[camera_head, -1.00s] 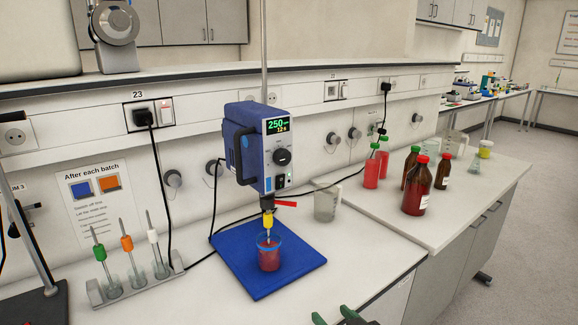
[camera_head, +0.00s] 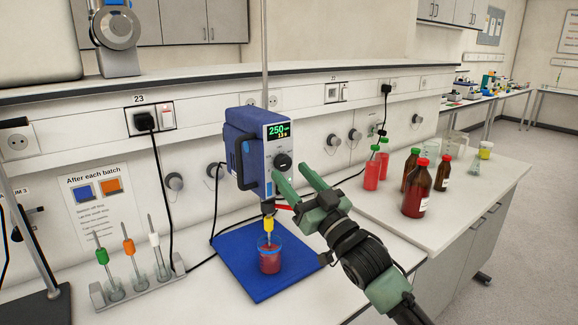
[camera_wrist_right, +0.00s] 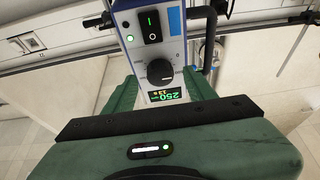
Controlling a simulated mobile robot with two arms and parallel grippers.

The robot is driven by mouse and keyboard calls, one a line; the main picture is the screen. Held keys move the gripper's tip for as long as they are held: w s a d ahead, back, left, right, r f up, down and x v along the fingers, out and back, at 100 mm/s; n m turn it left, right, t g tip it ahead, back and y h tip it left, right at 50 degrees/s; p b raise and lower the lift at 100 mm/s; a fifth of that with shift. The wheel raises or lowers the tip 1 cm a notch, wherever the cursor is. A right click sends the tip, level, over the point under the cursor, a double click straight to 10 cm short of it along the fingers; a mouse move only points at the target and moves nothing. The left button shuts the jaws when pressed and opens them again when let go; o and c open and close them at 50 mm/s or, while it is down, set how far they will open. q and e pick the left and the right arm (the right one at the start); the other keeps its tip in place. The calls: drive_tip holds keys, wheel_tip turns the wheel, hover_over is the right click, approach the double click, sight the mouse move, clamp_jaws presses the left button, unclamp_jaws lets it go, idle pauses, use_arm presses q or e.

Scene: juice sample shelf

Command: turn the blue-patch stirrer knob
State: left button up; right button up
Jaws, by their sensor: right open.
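The blue stirrer (camera_head: 239,150) hangs on a rod above a blue mat. Its grey front panel has a lit display reading 250 and a round black knob (camera_head: 283,161). In the right wrist view the knob (camera_wrist_right: 160,72) is near the middle, its white pointer mark showing, with a power switch (camera_wrist_right: 150,27) beyond it. My right gripper (camera_head: 290,172) is open, its green fingers pointing at the panel, just in front of and slightly below the knob. Whether a finger touches the knob cannot be told. My left gripper is not in view.
A beaker of red liquid (camera_head: 270,262) stands on the blue mat (camera_head: 240,270) under the yellow-tipped stirrer shaft. A rack (camera_head: 140,290) of colored-handled stirring rods is at left. Red and brown bottles (camera_head: 417,188) stand right of my arm. A black cable runs behind the stirrer.

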drive_tip(key=shift+x, duration=1.1)
clamp_jaws()
drive_tip(key=shift+n+g+y, duration=0.3)
drive_tip(key=shift+n, duration=0.3)
drive_tip(key=n, duration=0.2)
drive_tip(key=shift+w+d+n+g+y, duration=0.15)
drive_tip(key=shift+n+g+y, duration=0.15)
drive_tip(key=shift+n+y, duration=0.1)
drive_tip(key=shift+d+r+n+g+y+p, duration=0.1)
drive_tip(key=shift+n+g+y+p, duration=0.4)
drive_tip(key=shift+n, duration=0.65)
drive_tip(key=shift+n+g+y+p, duration=0.1)
drive_tip(key=shift+n+g+y, duration=0.2)
drive_tip(key=shift+n+g, duration=0.65)
drive_tip(key=shift+n+t, duration=0.25)
drive_tip(key=shift+n, duration=0.15)
